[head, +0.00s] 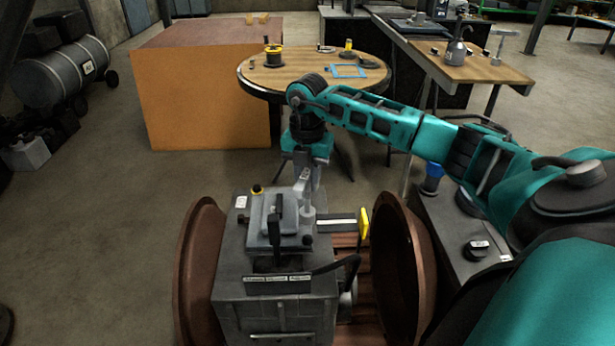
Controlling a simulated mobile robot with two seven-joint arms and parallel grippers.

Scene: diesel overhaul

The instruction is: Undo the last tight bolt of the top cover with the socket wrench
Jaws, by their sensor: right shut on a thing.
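The top cover (262,236) is a grey block on top of the grey engine (270,317), in the lower middle of the head view. My right gripper (305,177) is above the cover's right side, pointing down. It is shut on the socket wrench (308,216), a light grey upright tool. The tool's lower end is at the cover's right edge; I cannot tell whether it sits on a bolt. A small dark bolt-like head (307,240) shows at the cover's front right corner. Other bolts are too small to tell. My left gripper is not in view.
Rusty round flanges (197,270) and (398,260) flank the engine. A light bar with a yellow end (363,222) sticks out right of the cover. A round table (290,80) and an orange-sided block (205,105) stand behind. Open floor lies to the left.

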